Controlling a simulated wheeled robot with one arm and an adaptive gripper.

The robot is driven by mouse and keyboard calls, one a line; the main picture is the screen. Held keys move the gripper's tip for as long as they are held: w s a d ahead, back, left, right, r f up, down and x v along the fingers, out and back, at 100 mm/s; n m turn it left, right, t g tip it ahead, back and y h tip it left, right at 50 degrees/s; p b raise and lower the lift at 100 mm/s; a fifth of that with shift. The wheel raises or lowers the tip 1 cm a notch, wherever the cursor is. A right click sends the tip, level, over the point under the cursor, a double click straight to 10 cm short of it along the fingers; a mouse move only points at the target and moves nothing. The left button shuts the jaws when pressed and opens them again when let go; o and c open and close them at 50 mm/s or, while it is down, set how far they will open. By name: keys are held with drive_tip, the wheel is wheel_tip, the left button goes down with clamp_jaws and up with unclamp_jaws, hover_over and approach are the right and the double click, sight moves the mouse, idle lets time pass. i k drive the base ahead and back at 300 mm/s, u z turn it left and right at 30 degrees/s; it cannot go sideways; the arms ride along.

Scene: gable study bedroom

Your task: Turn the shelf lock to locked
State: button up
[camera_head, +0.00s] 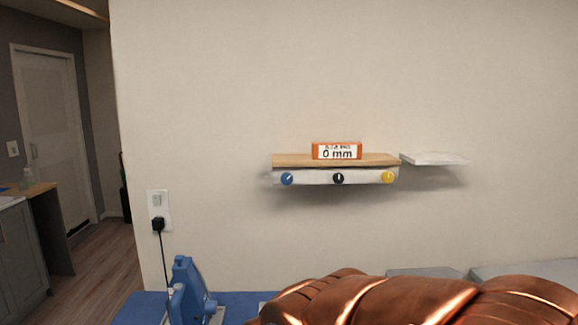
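A wooden-topped wall shelf (290,160) hangs on the beige wall, with a white front strip below its top. The strip carries three round knobs: a blue knob (287,179) at the left, a black knob (338,178) in the middle and a yellow knob (388,177) at the right. Each knob has a small mark on its face, too small to read surely. I cannot tell from the picture which knob is the shelf lock or which way is locked. My gripper is not recognisable in this view, and nothing touches the knobs.
An orange and white box (337,151) marked "0 mm" stands on the shelf. A small white ledge (434,158) is at its right. A shiny copper-coloured form (420,300) fills the bottom foreground. A blue upright object (186,290) stands below the wall socket (158,210).

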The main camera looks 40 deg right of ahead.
sight(337, 178)
drive_tip(key=z, duration=1.25)
